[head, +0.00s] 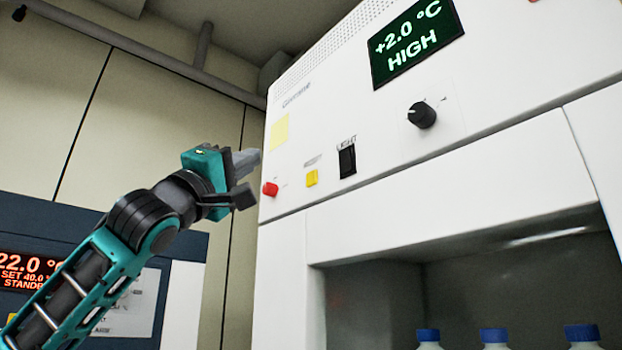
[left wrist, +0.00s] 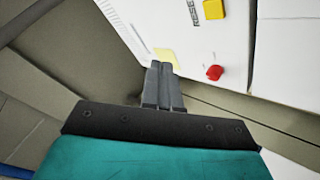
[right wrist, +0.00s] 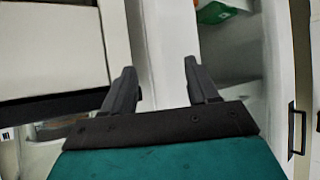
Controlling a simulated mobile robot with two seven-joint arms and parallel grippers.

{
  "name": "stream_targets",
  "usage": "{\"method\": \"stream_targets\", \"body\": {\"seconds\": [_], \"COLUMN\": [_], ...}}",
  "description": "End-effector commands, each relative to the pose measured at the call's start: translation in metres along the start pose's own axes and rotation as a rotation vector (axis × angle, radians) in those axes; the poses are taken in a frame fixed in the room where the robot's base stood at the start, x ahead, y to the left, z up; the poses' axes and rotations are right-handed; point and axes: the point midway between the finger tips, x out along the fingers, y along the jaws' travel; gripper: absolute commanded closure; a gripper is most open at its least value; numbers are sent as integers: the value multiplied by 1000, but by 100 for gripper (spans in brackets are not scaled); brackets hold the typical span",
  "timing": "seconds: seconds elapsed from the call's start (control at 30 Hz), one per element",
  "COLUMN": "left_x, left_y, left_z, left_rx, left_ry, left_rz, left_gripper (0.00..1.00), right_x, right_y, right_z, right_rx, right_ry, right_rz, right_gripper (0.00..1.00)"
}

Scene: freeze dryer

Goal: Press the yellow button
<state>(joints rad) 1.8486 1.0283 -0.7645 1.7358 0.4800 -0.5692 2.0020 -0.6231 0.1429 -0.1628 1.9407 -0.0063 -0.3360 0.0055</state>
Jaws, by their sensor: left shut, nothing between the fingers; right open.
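The yellow button (head: 312,178) is a small square on the white front panel of the machine, right of a red knob (head: 270,189). It also shows at the top of the left wrist view (left wrist: 213,9), with the red knob (left wrist: 214,72) below it. My left gripper (head: 250,178) is shut and empty, left of the red knob and apart from the yellow button in the head view. In the left wrist view its closed fingers (left wrist: 162,85) point toward a pale yellow note (left wrist: 166,57). My right gripper (right wrist: 160,85) is open and empty, away from the button.
A black light switch (head: 347,161), a black dial (head: 421,115) and a green display (head: 416,40) share the panel. Below is an open compartment with blue-capped bottles (head: 493,338). A dark unit with a red display (head: 28,272) stands at the left.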

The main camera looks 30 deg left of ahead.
Motion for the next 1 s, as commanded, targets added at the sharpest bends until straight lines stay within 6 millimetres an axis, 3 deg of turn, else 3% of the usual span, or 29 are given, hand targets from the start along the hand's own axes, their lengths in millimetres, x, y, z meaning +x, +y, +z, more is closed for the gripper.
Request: {"method": "stream_targets", "body": {"seconds": [0.27,0.7,1.0], "left_x": [10,51,61], "left_y": [-7,-37,-45], "left_z": [7,38,45], "left_rx": [-1,-3,1], "left_ry": [-1,-3,-1], "left_rz": [0,1,0], "left_gripper": [100,100,100], "right_x": [-1,-3,-3], "right_y": [0,0,0], "right_z": [0,-3,-3], "right_rx": [0,0,0], "right_ry": [-2,-3,-3], "right_rz": [0,0,0], "right_gripper": [41,41,41]}}
